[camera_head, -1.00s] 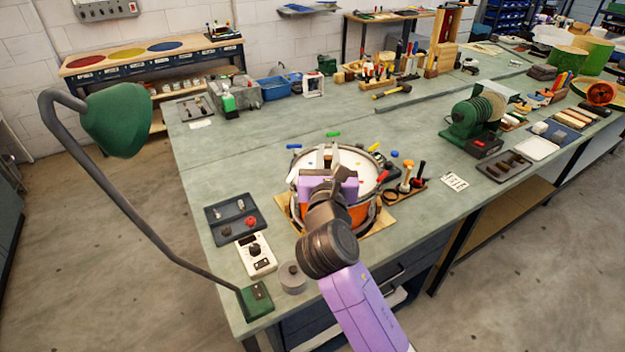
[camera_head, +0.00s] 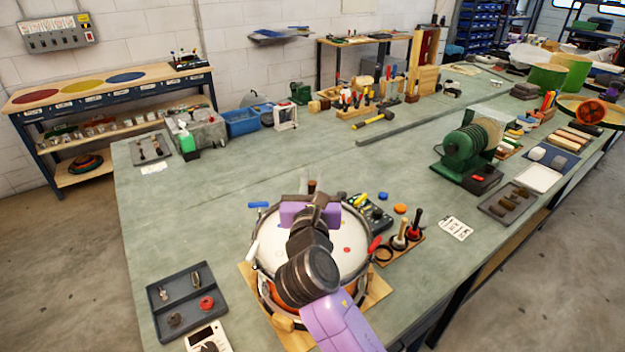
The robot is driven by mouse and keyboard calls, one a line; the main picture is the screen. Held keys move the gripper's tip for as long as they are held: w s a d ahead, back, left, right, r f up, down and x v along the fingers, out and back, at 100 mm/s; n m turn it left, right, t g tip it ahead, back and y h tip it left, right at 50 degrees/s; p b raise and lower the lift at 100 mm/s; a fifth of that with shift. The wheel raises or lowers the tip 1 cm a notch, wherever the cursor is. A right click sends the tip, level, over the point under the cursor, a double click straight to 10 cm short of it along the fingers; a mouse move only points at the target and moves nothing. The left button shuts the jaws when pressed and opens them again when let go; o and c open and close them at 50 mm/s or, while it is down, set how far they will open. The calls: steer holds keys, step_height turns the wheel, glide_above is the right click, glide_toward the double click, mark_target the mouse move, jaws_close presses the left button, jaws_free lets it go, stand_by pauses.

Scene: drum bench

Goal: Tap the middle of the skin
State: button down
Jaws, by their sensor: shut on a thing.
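The drum stands on a wooden board (camera_head: 376,291) at the front of the bench. It has a white skin (camera_head: 338,262), a metal hoop and an orange-red shell. A small red mark (camera_head: 347,250) shows on the skin, right of my wrist. My gripper (camera_head: 313,190) is over the far part of the drum in this view, its jaws shut on a small brown thing that is mostly hidden. My arm covers the middle of the skin. I cannot tell the height of the held thing above the skin.
A dark tray (camera_head: 187,300) of small parts lies left of the drum. A rack with upright handled tools (camera_head: 400,240) stands close on its right, with a red-tipped item (camera_head: 375,244) at the rim. A green grinder-like machine (camera_head: 465,158) stands farther right.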

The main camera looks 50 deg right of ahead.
steer(key=shift+f+b, duration=1.7)
steer(key=shift+f, duration=1.05)
step_height(320, 180, up, 5)
steer(key=p, duration=0.6)
steer(key=shift+r, duration=0.1)
